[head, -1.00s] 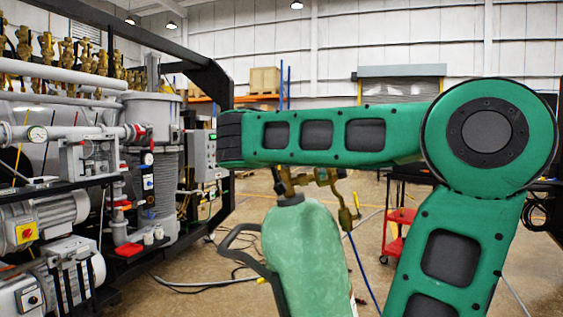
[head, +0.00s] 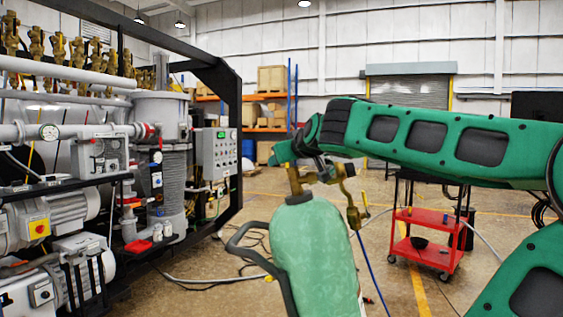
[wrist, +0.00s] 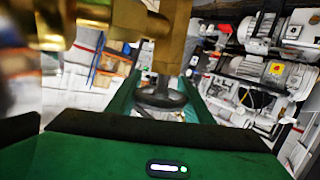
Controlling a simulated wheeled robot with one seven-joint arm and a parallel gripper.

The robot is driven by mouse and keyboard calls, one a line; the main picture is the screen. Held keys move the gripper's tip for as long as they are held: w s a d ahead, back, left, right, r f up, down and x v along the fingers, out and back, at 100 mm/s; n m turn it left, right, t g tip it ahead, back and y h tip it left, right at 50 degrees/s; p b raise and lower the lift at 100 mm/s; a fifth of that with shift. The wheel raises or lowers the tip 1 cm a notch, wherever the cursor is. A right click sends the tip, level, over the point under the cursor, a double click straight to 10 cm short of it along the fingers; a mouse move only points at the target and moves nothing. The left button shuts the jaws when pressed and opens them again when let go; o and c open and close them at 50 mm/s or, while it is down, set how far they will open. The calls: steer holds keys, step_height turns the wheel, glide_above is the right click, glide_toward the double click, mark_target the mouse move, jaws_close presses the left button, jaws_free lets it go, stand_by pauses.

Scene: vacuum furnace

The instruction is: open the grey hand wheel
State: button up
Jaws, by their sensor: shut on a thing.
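The green gas cylinder (head: 318,250) stands upright in front of me in the head view, with a brass valve (head: 295,181) on top. The grey hand wheel (wrist: 163,99) shows in the wrist view as a dark ring at the end of a brass valve stem (wrist: 172,40). My gripper (wrist: 160,106) has its green fingers on both sides of the wheel and is shut on it. In the head view my arm's end is over the valve and hides the wheel. The exact finger contact is hard to see.
A brass regulator (head: 352,198) with a blue hose hangs right of the valve. A black handle (head: 250,248) stands left of the cylinder. The furnace rack with motors and pipes (head: 75,200) fills the left. A red trolley (head: 430,250) stands behind right. Cables lie on the floor.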

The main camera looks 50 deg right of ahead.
steer(key=shift+a+f, duration=0.1)
steer(key=shift+f, duration=0.05)
steer(key=o, duration=1)
steer(key=shift+w, duration=0.1)
steer(key=shift+o, duration=0.2)
steer(key=v, duration=1)
steer(key=shift+s+a, duration=0.15)
steer(key=shift+s, duration=0.15)
